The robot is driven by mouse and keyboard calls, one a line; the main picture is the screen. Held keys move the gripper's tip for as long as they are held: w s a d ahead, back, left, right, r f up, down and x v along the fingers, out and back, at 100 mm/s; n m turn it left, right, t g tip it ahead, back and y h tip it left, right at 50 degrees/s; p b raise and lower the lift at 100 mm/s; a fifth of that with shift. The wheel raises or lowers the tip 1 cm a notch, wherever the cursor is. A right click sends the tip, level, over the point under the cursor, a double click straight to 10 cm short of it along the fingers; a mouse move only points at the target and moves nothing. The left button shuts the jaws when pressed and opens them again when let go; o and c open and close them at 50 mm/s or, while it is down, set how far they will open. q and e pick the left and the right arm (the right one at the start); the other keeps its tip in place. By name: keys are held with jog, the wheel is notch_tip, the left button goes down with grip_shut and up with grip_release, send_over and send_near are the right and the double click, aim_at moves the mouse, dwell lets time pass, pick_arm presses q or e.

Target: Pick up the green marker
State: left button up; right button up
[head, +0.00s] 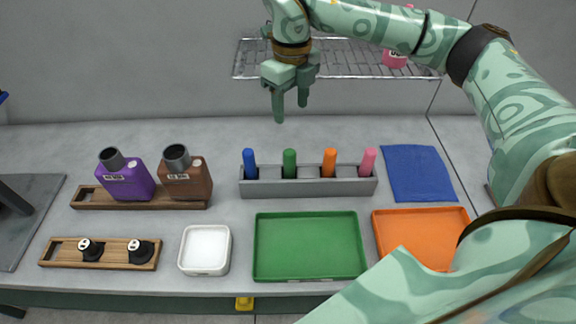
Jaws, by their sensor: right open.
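The green marker (289,163) stands upright in a grey holder (310,188), between a blue marker (249,163) on its left and an orange marker (328,162) on its right. A pink marker (368,160) stands at the holder's right end. My right gripper (291,108) is above and behind the holder, fingers pointing down, open and empty. It is apart from the green marker, roughly in line with it in the picture. My left gripper is not in view.
A green tray (308,246), an orange tray (418,225) and a white dish (204,250) lie in front. Purple (127,180) and brown (185,177) bottles stand in a wooden rack at left. A wire shelf (345,58) is on the back wall. A blue cloth (417,172) lies right.

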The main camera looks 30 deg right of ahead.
aim_at(290, 152)
jog(key=f, duration=0.3)
jog(key=f+b, duration=0.1)
jog(key=f, duration=0.7)
jog(key=shift+w+d+f+b, duration=0.1)
jog(key=shift+w+f+b, duration=0.15)
jog(key=shift+b, duration=0.15)
jog(key=f, duration=0.2)
jog(key=f+b, duration=0.1)
jog(key=f, duration=0.2)
jog(key=shift+s+a+f, duration=0.15)
jog(key=shift+a+f, duration=0.05)
jog(key=shift+f, duration=0.05)
jog(key=shift+r, duration=0.1)
jog(key=c, duration=1)
